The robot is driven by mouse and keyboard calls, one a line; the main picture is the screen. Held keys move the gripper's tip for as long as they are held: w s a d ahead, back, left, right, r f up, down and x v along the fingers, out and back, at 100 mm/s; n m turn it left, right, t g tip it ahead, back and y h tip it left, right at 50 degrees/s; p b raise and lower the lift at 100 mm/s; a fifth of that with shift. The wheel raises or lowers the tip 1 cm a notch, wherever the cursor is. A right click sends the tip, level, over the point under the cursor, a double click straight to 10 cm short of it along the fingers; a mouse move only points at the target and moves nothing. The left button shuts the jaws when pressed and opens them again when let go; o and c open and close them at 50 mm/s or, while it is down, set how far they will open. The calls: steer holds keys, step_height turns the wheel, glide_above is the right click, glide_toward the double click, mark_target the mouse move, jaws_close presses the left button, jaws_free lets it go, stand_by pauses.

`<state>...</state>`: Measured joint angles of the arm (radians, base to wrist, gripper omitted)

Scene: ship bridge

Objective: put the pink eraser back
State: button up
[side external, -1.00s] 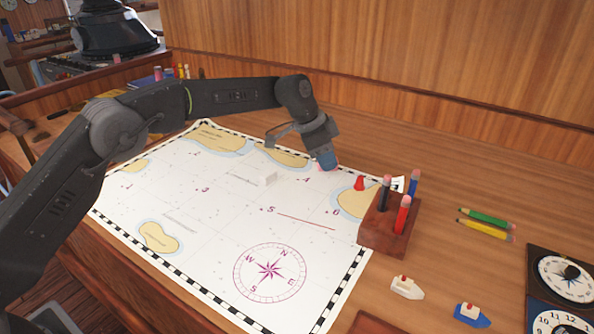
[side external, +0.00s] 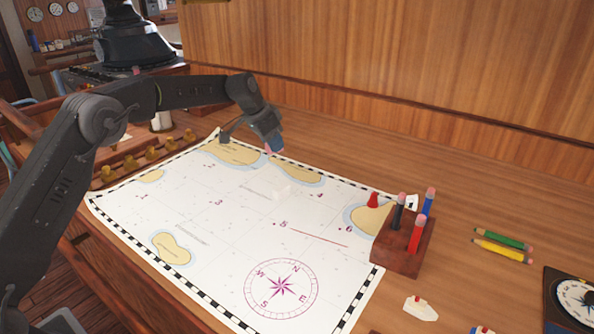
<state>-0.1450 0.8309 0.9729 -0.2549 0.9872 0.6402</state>
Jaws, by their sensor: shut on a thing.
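My gripper (side external: 271,147) is over the far edge of the sea chart (side external: 225,250), between the two sandy islands there. It is shut, and a small patch of pink shows at its tips. This looks like the pink eraser (side external: 267,150), mostly hidden by the fingers. I cannot tell how far it is above the chart.
A wooden block (side external: 402,250) holds black, blue and red pencils at the chart's right edge, beside a red cone (side external: 373,201). Green (side external: 500,239) and yellow pencils (side external: 500,251) lie farther right. A peg rack (side external: 150,157) stands at the left.

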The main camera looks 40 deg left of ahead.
glide_above(301, 178)
steer(key=s, duration=0.1)
steer(key=f, duration=0.3)
steer(key=shift+a+f, duration=0.35)
steer(key=shift+f, duration=2)
steer(key=shift+f, duration=0.1)
steer(key=shift+f, duration=0.1)
steer(key=o, duration=0.8)
